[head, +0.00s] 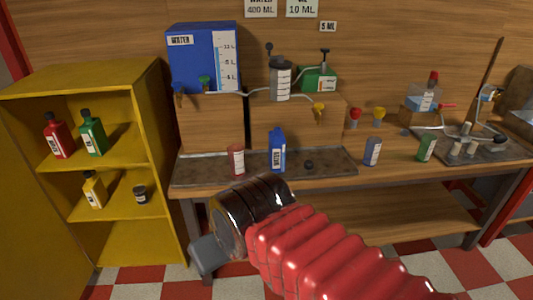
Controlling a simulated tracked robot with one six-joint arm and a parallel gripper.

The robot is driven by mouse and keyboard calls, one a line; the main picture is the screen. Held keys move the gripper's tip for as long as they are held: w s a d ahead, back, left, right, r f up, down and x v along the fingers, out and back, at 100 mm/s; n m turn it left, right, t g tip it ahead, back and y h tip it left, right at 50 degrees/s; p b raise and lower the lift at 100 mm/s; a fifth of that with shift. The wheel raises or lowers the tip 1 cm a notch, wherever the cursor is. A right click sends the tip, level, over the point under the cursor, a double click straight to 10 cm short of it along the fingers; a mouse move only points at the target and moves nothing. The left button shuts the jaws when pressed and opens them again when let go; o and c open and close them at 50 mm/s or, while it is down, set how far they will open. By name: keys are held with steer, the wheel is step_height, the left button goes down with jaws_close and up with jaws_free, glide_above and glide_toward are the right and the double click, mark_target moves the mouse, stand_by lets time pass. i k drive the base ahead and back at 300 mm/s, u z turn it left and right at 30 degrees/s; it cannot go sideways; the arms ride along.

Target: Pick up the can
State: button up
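Three small can-like containers stand upright on the workbench. A red one with a pale label (236,160) is at the left on the metal tray, a blue-grey one with a pale label (373,151) is right of centre, and a green one (427,148) is further right. I cannot tell which of them is the can. My gripper (208,257) is in the lower foreground, at the end of my red ribbed arm and dark glossy wrist. Only a grey block of it shows, apart from all three containers. Its fingertips are mostly hidden.
A blue WATER bottle (277,150) and a small dark round item (309,165) are on the metal tray (210,169). Behind stand a blue water tank (200,58) and taps. A yellow shelf (120,170) with bottles is left. A metal rig (475,135) is right.

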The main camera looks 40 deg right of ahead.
mark_target(278, 142)
steer(key=u, duration=0.05)
steer(key=i, duration=1)
